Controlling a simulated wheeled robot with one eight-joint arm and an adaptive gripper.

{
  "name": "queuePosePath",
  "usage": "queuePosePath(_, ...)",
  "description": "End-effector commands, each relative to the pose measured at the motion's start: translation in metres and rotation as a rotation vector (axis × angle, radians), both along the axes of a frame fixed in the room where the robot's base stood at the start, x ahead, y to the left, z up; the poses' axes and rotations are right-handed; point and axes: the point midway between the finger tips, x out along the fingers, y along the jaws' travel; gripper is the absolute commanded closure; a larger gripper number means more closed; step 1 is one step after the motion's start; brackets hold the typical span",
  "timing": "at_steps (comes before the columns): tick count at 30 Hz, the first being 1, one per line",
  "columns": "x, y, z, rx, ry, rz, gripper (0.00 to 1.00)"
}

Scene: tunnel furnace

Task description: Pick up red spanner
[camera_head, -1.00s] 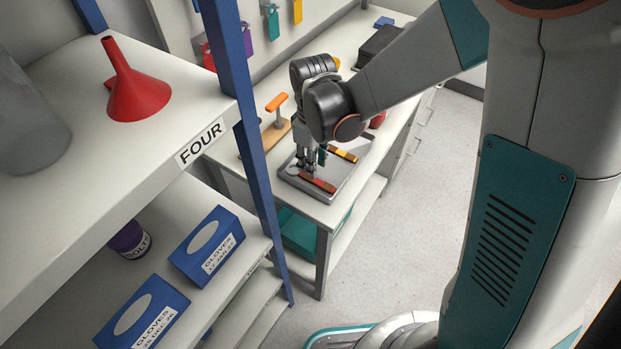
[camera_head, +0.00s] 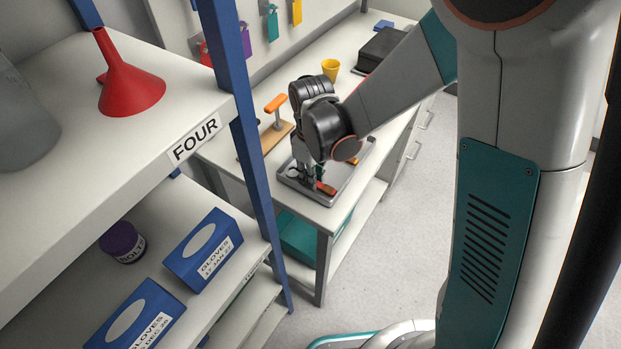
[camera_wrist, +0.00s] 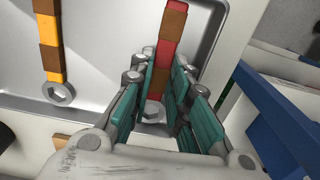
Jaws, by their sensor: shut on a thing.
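The red spanner (camera_wrist: 168,55) has a red and brown handle and a grey ring end. In the wrist view it lies between the teal fingers of my gripper (camera_wrist: 158,95), which are shut on it near the ring end. In the head view the red spanner (camera_head: 325,188) shows at the front of the grey metal tray (camera_head: 300,186), with my gripper (camera_head: 318,172) over it. Whether the spanner is clear of the tray floor I cannot tell.
A second spanner, yellow and brown (camera_wrist: 50,45), lies in the tray to the left in the wrist view. An orange-handled tool (camera_head: 277,106) stands beside the tray on the workbench. A yellow cup (camera_head: 331,69) is farther back. A blue shelf post (camera_head: 245,130) stands at the left.

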Motion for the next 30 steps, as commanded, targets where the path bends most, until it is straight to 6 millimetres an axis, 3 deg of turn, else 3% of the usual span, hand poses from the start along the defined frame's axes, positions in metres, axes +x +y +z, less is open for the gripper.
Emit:
queuePosePath(8,0.000,0.000,0.010,0.000,0.000,0.000,1.00)
queuePosePath(14,0.000,0.000,0.036,0.000,0.000,0.000,1.00)
queuePosePath(30,0.000,0.000,0.161,0.000,0.000,0.000,1.00)
